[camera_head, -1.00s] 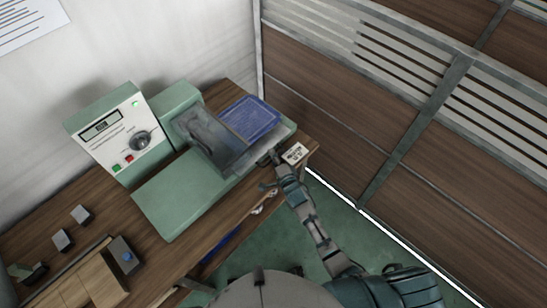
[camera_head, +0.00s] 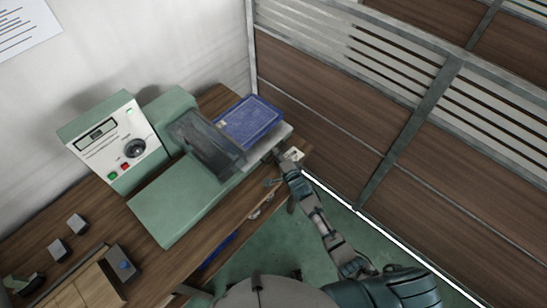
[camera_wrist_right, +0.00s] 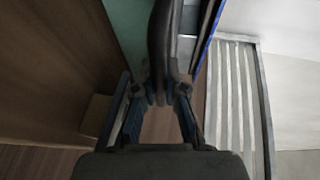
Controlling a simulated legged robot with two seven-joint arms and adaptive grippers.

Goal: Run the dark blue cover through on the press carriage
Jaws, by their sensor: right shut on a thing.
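The dark blue cover (camera_head: 248,121) lies flat on the light grey press carriage (camera_head: 262,148), right of the press's smoky guard (camera_head: 204,143). Its left edge meets the guard, and I cannot tell whether any of it is beneath. My right gripper (camera_head: 277,156) is at the carriage's near side. In the right wrist view its fingers (camera_wrist_right: 164,88) are shut on a dark upright bar (camera_wrist_right: 160,35), apparently the carriage handle. A blue edge, likely the cover's, shows beside the bar (camera_wrist_right: 207,35). My left gripper is not in view.
The green press (camera_head: 180,200) has a control box (camera_head: 112,140) at its left. Small grey blocks (camera_head: 77,223) and a wooden tray (camera_head: 62,297) stand at the front left. A slatted panel wall borders the right.

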